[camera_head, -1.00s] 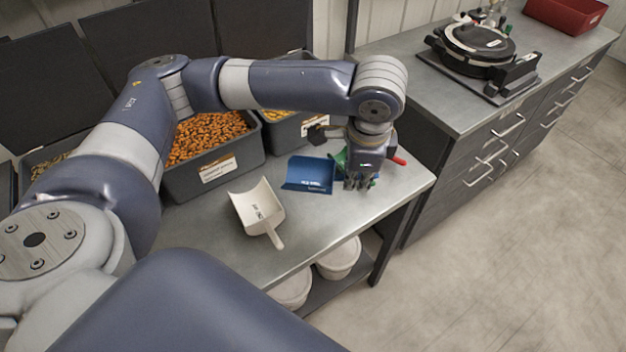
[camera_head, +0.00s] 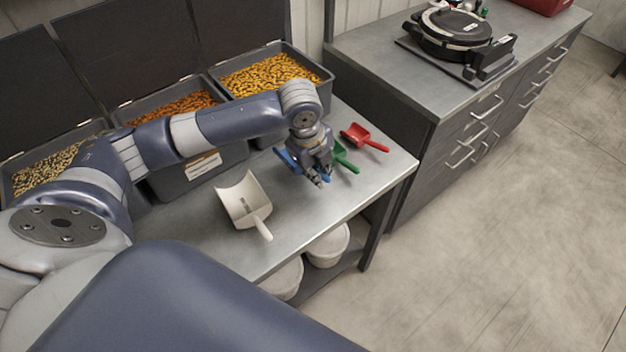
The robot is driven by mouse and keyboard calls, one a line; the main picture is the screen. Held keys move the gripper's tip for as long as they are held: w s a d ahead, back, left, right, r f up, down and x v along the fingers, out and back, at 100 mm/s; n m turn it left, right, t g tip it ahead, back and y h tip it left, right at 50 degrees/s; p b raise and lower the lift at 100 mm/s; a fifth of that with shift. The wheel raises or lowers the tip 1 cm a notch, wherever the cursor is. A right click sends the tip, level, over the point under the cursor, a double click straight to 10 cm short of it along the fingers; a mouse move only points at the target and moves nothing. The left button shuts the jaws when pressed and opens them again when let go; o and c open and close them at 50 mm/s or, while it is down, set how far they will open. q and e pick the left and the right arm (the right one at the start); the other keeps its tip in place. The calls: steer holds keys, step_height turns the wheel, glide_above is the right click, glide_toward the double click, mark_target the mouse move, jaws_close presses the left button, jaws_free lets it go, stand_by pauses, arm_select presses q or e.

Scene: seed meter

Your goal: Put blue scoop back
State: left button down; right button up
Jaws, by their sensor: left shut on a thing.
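The blue scoop (camera_head: 287,160) is at the right part of the metal table, mostly hidden behind my left gripper (camera_head: 318,180). The left gripper points down and is shut on the blue scoop; a blue bit of it shows at the fingers. I cannot tell whether the scoop touches the table. A white scoop (camera_head: 243,200) lies to the left of the gripper, apart from it. A green scoop (camera_head: 345,157) lies just to the right of the gripper, and a red scoop (camera_head: 357,135) lies beyond it. My right gripper is not in view.
Bins of yellow (camera_head: 268,76), orange (camera_head: 172,108) and pale mixed pieces (camera_head: 45,170) stand along the table's back, lids raised. White buckets (camera_head: 327,246) sit on the shelf below. A drawer cabinet (camera_head: 470,125) with a black round device (camera_head: 455,35) stands at right. The table's front is clear.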

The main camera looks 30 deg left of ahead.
arm_select(q)
steer(key=shift+f, duration=0.75)
steer(key=x, duration=0.3)
steer(key=shift+s+a+f+p, duration=0.1)
steer(key=shift+s+f+p, duration=0.2)
steer(key=shift+f+p, duration=0.1)
steer(key=c, duration=1.7)
jaws_free()
steer(key=shift+f, duration=0.1)
steer(key=shift+o, duration=0.2)
steer(key=d+b+v, duration=0.1)
steer(key=v, duration=1.1)
steer(key=shift+a, duration=0.45)
